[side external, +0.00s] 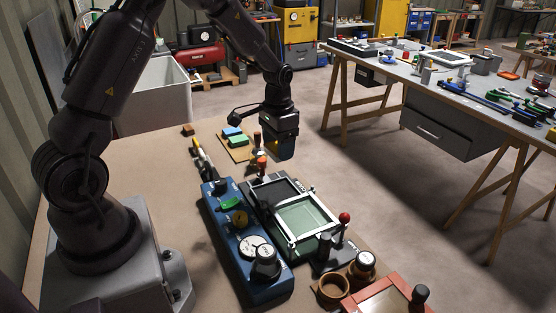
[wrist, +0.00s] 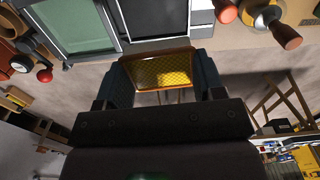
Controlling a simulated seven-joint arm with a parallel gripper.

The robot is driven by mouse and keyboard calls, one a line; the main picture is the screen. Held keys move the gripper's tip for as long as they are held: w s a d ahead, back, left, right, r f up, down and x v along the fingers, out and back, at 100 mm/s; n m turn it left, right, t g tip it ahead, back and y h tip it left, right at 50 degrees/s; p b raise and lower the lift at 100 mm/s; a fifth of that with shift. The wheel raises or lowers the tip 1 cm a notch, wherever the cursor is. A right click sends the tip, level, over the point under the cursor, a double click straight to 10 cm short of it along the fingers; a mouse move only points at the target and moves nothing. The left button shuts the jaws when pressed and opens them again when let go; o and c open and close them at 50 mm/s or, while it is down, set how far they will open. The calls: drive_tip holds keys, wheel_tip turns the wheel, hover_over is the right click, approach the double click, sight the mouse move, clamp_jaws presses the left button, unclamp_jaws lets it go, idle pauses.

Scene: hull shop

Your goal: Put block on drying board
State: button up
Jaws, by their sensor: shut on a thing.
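My gripper (side external: 281,148) hangs above the table's far right edge, pointing down. In the wrist view my gripper (wrist: 163,82) is shut on a block (wrist: 162,72) with a yellow patterned face and an orange-brown edge. The fingers hold it from both sides. In the side view the fingers mostly hide the block. A tan wooden board (side external: 228,151), which looks like the drying board, lies at the back of the table, left of my gripper. A blue block (side external: 231,132) and a green block (side external: 238,141) lie on it.
A blue machine (side external: 240,250) and a frame with a greenish screen (side external: 306,220) stand nearer on the table. A small brown block (side external: 187,130) lies at the back left. Bare tabletop shows left of the board.

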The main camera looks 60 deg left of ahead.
drive_tip(key=w+a+n, duration=0.2)
drive_tip(key=a+n, duration=0.5)
drive_tip(key=a, duration=0.4)
drive_tip(key=n, duration=1)
hover_over(246, 152)
wheel_tip(246, 152, down, 5)
drive_tip(key=shift+d+f, duration=0.1)
drive_tip(key=shift+f, duration=3.55)
drive_tip(key=shift+f, duration=0.5)
drive_tip(key=o, duration=0.9)
drive_tip(key=shift+o, duration=0.2)
